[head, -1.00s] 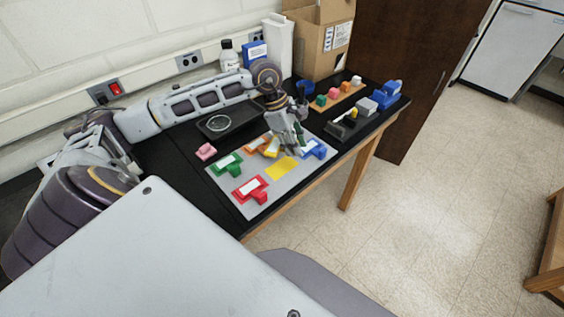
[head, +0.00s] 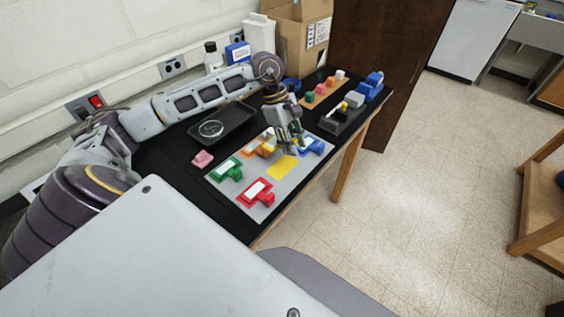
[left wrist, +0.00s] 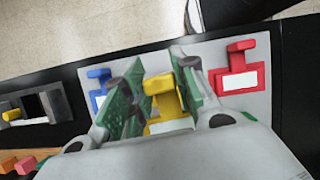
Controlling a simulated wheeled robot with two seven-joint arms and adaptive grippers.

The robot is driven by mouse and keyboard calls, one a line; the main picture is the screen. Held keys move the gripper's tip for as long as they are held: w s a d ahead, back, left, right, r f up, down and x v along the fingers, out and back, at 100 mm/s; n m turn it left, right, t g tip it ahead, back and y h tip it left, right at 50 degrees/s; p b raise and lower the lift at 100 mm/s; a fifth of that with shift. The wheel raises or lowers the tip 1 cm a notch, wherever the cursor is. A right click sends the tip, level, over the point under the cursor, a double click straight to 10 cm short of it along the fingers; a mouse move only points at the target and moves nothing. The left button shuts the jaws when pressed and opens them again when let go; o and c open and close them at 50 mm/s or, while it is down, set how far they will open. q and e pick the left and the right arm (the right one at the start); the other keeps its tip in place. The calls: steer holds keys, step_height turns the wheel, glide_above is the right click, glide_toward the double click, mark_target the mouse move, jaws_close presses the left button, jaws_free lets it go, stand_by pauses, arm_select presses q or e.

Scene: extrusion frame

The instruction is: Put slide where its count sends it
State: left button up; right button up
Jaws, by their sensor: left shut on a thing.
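My left gripper (head: 288,144) is over the far part of the grey mat (head: 232,200). In the left wrist view its green-padded fingers (left wrist: 160,98) are shut on a yellow piece (left wrist: 163,92) with an upright tab and a white label. In the head view the gripper hides most of this piece, and I cannot tell its height above the mat. A bare yellow patch (head: 282,167) shows on the mat. Red (head: 256,192), green (head: 226,169), orange (head: 259,149) and blue (head: 312,146) pieces with white labels rest on the mat. My right gripper is out of view.
A black tray with a round clear dish (head: 211,128) stands behind the mat. A pink block (head: 203,159) lies at left. A dark device (head: 336,118), a wooden strip of coloured blocks (head: 325,92) and a cardboard box (head: 300,35) are farther back.

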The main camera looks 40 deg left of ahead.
arm_select(q)
steer(key=shift+w+d+m, duration=0.1)
steer(key=shift+d+m, duration=0.05)
steer(key=shift+m, duration=0.15)
steer(key=shift+a, duration=0.2)
steer(key=shift+d, duration=0.1)
steer(key=p, duration=0.1)
glide_above(295, 175)
steer(key=a, duration=0.2)
steer(key=shift+w+d+f, duration=0.1)
steer(key=shift+d+f, duration=0.05)
steer(key=shift+f, duration=3)
steer(key=shift+f+p, duration=0.5)
steer(key=shift+f, duration=1.4)
steer(key=shift+f, duration=0.15)
